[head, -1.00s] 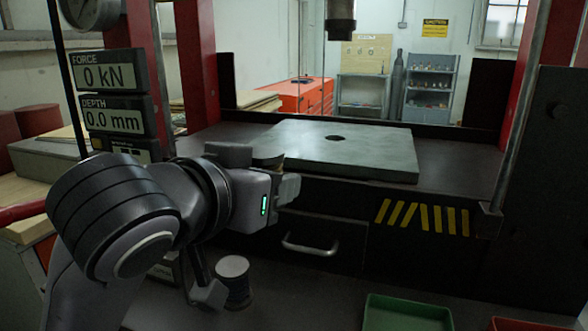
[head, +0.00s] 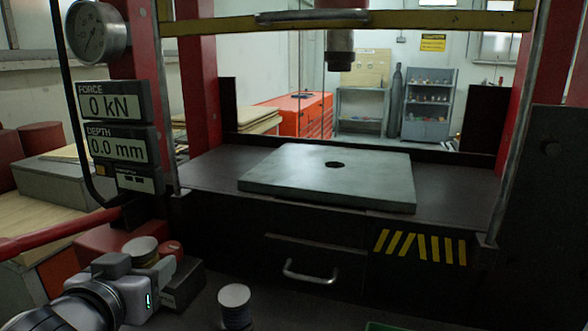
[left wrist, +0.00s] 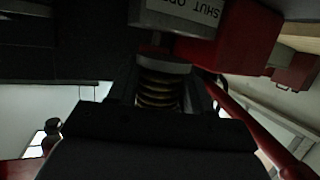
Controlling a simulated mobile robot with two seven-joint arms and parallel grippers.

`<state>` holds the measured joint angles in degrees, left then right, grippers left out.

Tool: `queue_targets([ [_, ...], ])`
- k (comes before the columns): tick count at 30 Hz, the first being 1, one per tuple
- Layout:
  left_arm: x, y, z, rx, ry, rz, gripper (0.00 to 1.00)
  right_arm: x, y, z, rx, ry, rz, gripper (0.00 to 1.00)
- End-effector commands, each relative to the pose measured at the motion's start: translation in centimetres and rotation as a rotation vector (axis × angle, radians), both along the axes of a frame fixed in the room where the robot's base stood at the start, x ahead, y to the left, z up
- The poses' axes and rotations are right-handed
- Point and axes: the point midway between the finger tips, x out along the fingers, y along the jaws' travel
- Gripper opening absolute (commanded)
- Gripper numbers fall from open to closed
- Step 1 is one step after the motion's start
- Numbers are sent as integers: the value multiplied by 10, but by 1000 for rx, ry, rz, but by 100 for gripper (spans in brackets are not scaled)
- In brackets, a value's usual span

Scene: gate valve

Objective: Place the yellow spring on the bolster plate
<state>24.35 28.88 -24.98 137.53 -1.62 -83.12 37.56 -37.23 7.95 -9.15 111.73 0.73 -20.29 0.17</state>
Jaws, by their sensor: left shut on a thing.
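The bolster plate (head: 385,175) is a thick grey square plate with a dark central hole. It lies on the dark press bed in the head view, with nothing on it. My left gripper (head: 155,268) is at the lower left of the head view, well left of and below the plate. It is shut on the yellow spring (left wrist: 158,92), whose coils show under a pale end cap in the left wrist view. In the head view the spring's pale round top (head: 140,245) shows above the fingers; most of its coils are hidden. My right gripper is not in view.
A pale-topped cylinder (head: 235,305) with dark bluish sides stands on the lower surface. A red control box (head: 110,238) and a red bar (head: 60,232) are near my left gripper. The press ram (head: 340,50) hangs above the plate. Red uprights flank the bed.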

Motion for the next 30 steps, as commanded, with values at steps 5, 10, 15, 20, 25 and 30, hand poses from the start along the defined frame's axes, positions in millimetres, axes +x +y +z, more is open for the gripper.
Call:
queue_targets([
  [5,0,-1,1,-5,-2,-2,6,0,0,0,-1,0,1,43],
  [10,0,-2,1,-8,-1,-2,6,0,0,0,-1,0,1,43],
  [15,0,-1,1,-2,-2,-1,6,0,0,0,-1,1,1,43],
  [20,-1,-12,9,-6,-5,-29,6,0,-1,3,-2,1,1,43],
  [25,-9,-66,41,-7,-11,-164,6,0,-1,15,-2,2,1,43],
  [30,-33,-133,82,-6,-12,-353,6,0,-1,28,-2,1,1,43],
])
